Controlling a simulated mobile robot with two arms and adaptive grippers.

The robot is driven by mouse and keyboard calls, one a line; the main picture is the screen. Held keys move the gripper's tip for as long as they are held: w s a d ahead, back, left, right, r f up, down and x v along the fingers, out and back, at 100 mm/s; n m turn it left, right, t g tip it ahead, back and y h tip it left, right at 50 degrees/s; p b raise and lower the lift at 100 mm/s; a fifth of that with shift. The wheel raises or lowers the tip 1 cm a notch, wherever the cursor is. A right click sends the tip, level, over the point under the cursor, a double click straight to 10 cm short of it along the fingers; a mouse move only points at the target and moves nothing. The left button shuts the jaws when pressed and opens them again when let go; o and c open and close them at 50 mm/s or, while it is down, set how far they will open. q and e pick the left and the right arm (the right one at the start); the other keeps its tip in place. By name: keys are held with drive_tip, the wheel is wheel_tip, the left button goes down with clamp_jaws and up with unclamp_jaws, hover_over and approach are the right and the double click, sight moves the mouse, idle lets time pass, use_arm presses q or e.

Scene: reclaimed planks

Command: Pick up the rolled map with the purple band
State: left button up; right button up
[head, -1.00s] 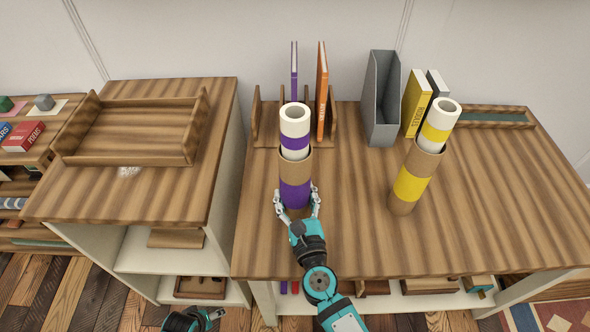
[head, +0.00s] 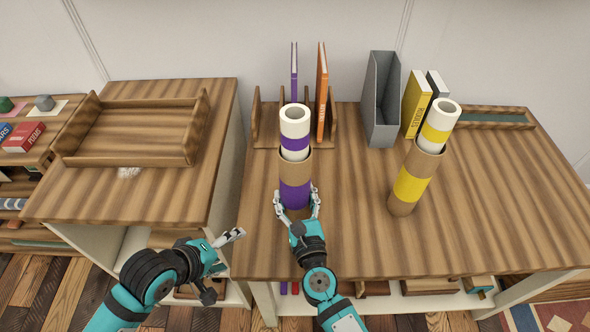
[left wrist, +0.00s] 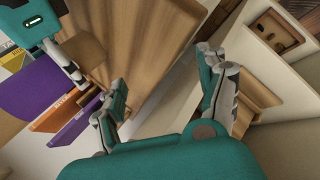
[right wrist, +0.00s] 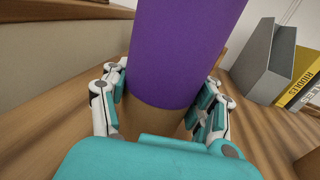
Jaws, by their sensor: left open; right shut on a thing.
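The rolled map with the purple band (head: 295,123) is a white roll standing in a brown cardboard tube (head: 296,171) that has its own purple band. The tube stands upright on the right-hand table; the map's lower part is hidden inside it. My right gripper (head: 297,204) is shut on the tube near its base, and the tube fills the space between its fingers in the right wrist view (right wrist: 165,118). My left gripper (head: 232,238) is open and empty, in front of the gap between the two tables, below and left of the map.
A yellow-banded map (head: 439,126) stands in a leaning tube (head: 413,180) to the right. A wooden tray (head: 130,160) sits on the left table. The right-hand table's front is clear.

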use_arm(q)
drive_tip(key=w+d+r+m+t+h, duration=0.2)
drive_tip(key=r+m, duration=0.3)
drive_tip(key=r, duration=0.1)
drive_tip(key=w+d+r+m+t+h, duration=0.1)
drive_tip(key=d+r+m+t+h, duration=0.15)
drive_tip(key=r+m, duration=0.3)
drive_tip(key=m+t+h, duration=0.2)
drive_tip(key=m+h, duration=0.1)
drive_tip(key=m, duration=0.4)
approach(285, 143)
drive_tip(key=x, duration=0.7)
drive_tip(key=shift+f, duration=0.15)
drive_tip(key=x, duration=0.5)
drive_tip(key=shift+w+d, duration=0.15)
drive_tip(key=shift+d, duration=0.1)
drive_tip(key=shift+a, duration=0.1)
drive_tip(key=c, duration=1.5)
wheel_tip(285, 143, up, 28)
use_arm(e)
drive_tip(key=o, duration=1.5)
